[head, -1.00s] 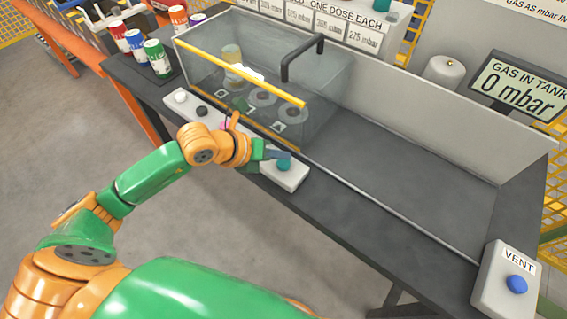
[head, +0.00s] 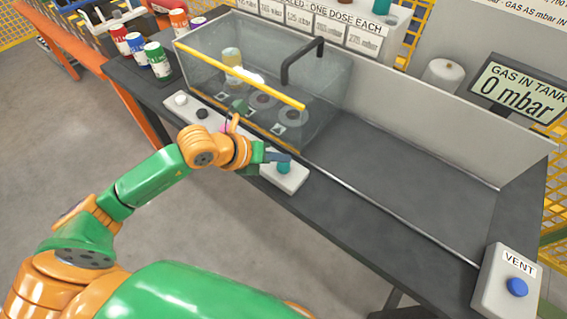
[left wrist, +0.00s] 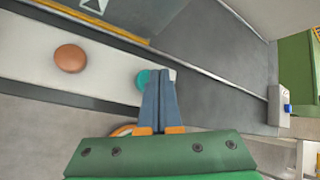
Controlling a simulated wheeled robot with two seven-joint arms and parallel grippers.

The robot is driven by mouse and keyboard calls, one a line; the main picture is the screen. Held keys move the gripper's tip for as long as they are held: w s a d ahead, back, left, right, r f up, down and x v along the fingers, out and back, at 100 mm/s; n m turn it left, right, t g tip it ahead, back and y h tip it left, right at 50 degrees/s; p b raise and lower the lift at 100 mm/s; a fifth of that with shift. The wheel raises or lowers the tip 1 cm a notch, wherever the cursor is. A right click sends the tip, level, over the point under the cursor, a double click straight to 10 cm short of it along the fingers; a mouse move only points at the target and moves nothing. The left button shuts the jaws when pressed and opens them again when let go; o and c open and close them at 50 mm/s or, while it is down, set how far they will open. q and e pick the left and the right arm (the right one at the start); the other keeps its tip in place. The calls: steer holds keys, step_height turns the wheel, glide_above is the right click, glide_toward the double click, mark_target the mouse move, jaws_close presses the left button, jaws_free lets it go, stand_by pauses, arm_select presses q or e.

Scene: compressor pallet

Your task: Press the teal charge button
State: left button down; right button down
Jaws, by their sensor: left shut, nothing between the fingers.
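The teal charge button (head: 284,168) sits on a pale control box (head: 291,182) at the table's front edge. My left gripper (head: 287,157) is shut and empty, with its fingertips right at the button in the head view. In the left wrist view, the shut blue-grey fingers (left wrist: 160,74) partly cover the teal button (left wrist: 142,79). I cannot tell whether they touch it or are just above it. My right gripper is not in view.
A clear case (head: 262,75) with a yellow edge bar and dark handle stands behind the buttons. White (head: 181,99) and black (head: 202,113) buttons lie left; a copper-coloured one (left wrist: 70,58) shows nearby. The tank display (head: 518,88) reads 0 mbar.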

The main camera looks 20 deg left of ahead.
mark_target(280, 168)
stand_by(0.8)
arm_select(q)
steer(key=shift+f+b, duration=0.4)
steer(key=shift+b, duration=0.05)
steer(key=shift+f+b, duration=0.65)
stand_by(0.4)
stand_by(0.4)
steer(key=shift+r+p, duration=0.85)
steer(key=shift+r, duration=0.2)
step_height(280, 168, up, 5)
steer(key=p, duration=0.4)
steer(key=shift+r, duration=0.1)
